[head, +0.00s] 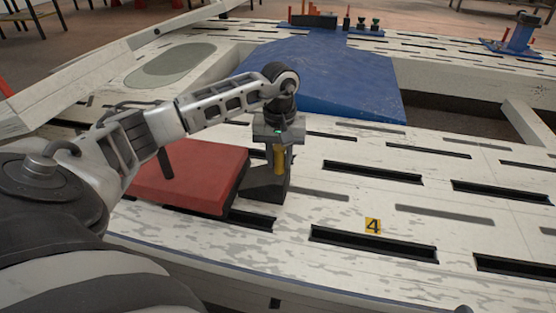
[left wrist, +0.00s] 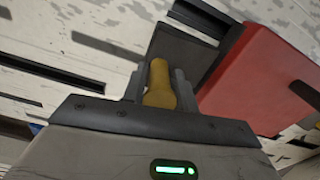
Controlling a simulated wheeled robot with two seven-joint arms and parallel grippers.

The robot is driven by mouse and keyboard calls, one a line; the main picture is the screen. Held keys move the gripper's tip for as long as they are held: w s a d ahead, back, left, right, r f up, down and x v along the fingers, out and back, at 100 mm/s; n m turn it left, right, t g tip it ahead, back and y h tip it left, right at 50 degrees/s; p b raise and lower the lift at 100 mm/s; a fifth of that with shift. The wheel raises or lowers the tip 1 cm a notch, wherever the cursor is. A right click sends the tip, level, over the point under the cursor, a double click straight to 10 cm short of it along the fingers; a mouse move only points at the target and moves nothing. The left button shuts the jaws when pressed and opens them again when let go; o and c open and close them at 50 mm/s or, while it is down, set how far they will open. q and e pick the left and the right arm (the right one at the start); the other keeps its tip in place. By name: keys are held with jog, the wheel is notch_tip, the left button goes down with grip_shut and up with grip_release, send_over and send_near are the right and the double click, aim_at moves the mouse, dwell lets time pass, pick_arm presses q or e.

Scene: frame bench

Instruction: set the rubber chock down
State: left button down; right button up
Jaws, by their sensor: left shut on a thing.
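The rubber chock (head: 263,186) is a dark block with an upright yellow grip, at the right edge of a red pad in the head view. My left gripper (head: 279,147) points down over it, shut on the yellow grip. In the left wrist view the yellow grip (left wrist: 159,85) stands between the two fingers of the left gripper (left wrist: 157,88), and the dark body of the chock (left wrist: 183,47) shows beyond. The chock's underside is hidden, so I cannot tell whether it touches the bench. My right gripper is not in view.
The red pad (head: 192,181) lies close on the chock's left. The white slotted bench (head: 330,205) is clear to the right, with a yellow number 4 marker (head: 373,226). A blue pad (head: 330,75) lies behind. A blue stand (head: 517,38) is far right.

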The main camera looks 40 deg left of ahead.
aim_at(278, 168)
pick_arm(q)
jog(key=f, duration=0.1)
jog(key=f+b, duration=0.1)
jog(key=f, duration=0.1)
jog(key=shift+w+a+f+b, duration=0.15)
jog(key=shift+a+f+b, duration=0.15)
jog(key=shift+b, duration=0.1)
jog(key=shift+f, duration=0.15)
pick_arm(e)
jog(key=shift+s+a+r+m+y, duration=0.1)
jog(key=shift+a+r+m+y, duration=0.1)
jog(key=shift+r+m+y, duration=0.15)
pick_arm(q)
jog(key=c, duration=1.1)
grip_release()
notch_tip(278, 168, up, 12)
jog(key=p, duration=0.4)
jog(key=shift+f, duration=0.2)
jog(key=shift+r, duration=0.25)
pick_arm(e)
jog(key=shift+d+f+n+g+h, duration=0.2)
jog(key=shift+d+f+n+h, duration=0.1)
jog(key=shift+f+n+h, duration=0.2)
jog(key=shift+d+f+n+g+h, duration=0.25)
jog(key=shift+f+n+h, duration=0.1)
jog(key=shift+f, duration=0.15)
